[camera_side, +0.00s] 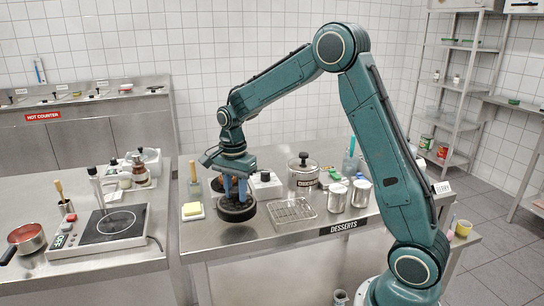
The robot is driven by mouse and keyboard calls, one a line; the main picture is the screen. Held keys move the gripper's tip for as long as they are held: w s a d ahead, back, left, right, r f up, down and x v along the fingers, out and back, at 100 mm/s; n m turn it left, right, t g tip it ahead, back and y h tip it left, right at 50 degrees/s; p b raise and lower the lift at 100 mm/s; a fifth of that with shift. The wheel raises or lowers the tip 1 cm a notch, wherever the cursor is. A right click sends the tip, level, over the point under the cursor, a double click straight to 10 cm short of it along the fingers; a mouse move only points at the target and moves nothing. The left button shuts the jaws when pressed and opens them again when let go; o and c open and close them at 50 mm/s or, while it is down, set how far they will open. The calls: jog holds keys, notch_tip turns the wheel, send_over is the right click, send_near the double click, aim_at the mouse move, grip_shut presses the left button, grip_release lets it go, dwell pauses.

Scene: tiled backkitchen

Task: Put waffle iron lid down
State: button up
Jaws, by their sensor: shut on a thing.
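The waffle iron (237,211) is a round black appliance on the steel counter, left of the wire rack. My gripper (236,195) points down right over it, with its blue fingers reaching to the iron. It is shut on the waffle iron lid, though the fingers and wrist hide most of the hold. A dark and copper-brown part shows behind and beside the fingers. I cannot tell from this view how far the lid stands from the base.
An induction hob (113,226) is on the separate left counter, across a gap. Counter in front of the iron is clear.

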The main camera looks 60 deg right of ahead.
aim_at(236, 201)
jog(key=shift+f, duration=2.15)
jog(key=shift+f, duration=0.15)
jog(key=o, duration=1.1)
notch_tip(236, 201, up, 12)
jog(key=shift+f, duration=0.1)
jog(key=shift+r, duration=0.3)
